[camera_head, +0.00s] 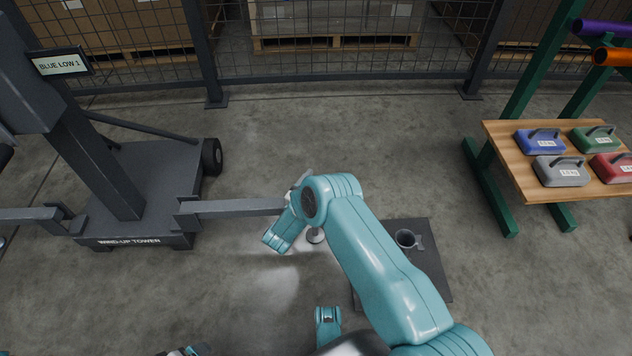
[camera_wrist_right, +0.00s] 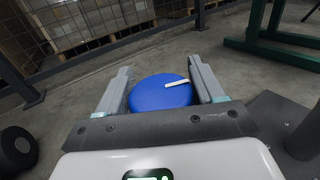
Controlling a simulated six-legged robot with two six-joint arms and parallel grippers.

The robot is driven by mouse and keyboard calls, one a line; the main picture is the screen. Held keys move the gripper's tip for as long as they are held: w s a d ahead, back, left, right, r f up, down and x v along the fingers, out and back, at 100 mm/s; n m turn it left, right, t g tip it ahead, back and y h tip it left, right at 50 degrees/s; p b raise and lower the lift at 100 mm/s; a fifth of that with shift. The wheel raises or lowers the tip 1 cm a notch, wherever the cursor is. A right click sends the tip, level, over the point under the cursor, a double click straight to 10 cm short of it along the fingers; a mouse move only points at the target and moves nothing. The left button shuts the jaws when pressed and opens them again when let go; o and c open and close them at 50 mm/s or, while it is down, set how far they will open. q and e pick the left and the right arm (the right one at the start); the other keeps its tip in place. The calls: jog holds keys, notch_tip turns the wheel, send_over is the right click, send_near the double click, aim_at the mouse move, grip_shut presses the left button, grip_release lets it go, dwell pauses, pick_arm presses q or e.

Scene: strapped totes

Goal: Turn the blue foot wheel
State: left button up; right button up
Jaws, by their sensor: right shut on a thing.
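The blue foot wheel (camera_wrist_right: 158,95) shows in the right wrist view as a round blue disc with a short white mark on its top, pointing to the right. My right gripper (camera_wrist_right: 160,88) has one finger on each side of it and is shut on its rim. In the head view my right arm reaches to the end of the wind-up tower's outrigger (camera_head: 235,207); the arm hides the wheel there. A round grey foot (camera_head: 315,236) shows just below the arm.
The dark wind-up tower base (camera_head: 135,185) with a black wheel (camera_head: 212,156) stands at left. A wooden shelf (camera_head: 515,160) with weights stands right. A mesh fence (camera_head: 340,72) closes the back.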

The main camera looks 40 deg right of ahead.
jog(key=m+g, duration=0.1)
jog(key=g, duration=0.1)
jog(key=m+g+h, duration=0.1)
jog(key=g, duration=0.1)
jog(key=m+g, duration=0.2)
jog(key=shift+s+d+h, duration=0.1)
jog(key=shift+s+h, duration=0.15)
jog(key=shift+h, duration=0.15)
jog(key=shift+m+g, duration=1)
jog(key=shift+g, duration=0.4)
jog(key=shift+s+r+m+g, duration=0.1)
jog(key=shift+m+g, duration=0.3)
jog(key=shift+g, duration=0.2)
jog(key=o, duration=1)
jog(key=shift+s, duration=0.1)
jog(key=shift+c, duration=0.2)
